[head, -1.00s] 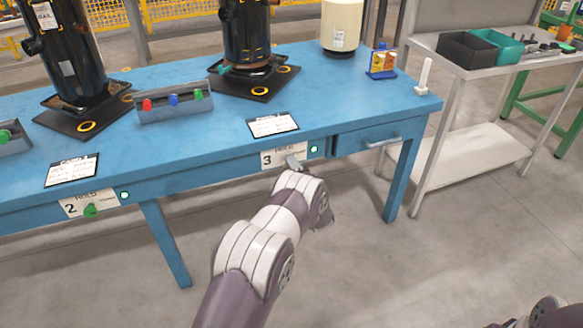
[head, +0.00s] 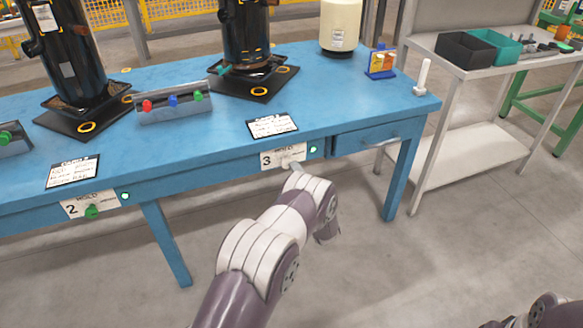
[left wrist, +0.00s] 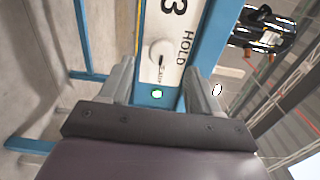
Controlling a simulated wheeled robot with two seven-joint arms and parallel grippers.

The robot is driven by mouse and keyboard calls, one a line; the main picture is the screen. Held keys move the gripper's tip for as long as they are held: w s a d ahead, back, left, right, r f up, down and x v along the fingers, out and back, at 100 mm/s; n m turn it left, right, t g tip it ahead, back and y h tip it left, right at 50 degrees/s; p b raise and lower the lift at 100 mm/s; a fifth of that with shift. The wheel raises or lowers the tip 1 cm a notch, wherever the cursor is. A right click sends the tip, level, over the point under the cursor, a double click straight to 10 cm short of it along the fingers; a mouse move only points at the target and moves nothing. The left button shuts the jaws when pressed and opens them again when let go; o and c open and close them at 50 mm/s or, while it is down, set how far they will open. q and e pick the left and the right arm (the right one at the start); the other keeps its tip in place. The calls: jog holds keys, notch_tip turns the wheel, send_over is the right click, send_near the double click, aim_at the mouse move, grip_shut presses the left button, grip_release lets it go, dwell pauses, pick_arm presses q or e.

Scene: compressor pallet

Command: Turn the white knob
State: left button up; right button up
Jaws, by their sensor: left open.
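The white knob (left wrist: 160,52) shows in the left wrist view on the white label plate (left wrist: 170,28) marked "3 HOLD", on the front edge of the blue table. My left gripper (left wrist: 158,72) is open, with one finger on each side of the knob in the picture and nothing between them. I cannot tell whether either finger touches the knob. In the head view the label plate (head: 272,159) shows, but my left wrist mostly hides the gripper and the knob there is hard to make out. My right gripper is out of view.
A lit green indicator (head: 313,149) sits beside the plate. The blue table (head: 215,150) carries black compressors (head: 245,35), a button box (head: 173,104) and cards. A drawer handle (head: 380,141) sticks out to the right. The floor in front is clear.

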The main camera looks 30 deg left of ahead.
pick_arm(q)
jog(key=p+v, duration=0.1)
jog(key=v, duration=0.7)
jog(key=shift+s+d, duration=0.25)
jog(key=shift+s, duration=0.1)
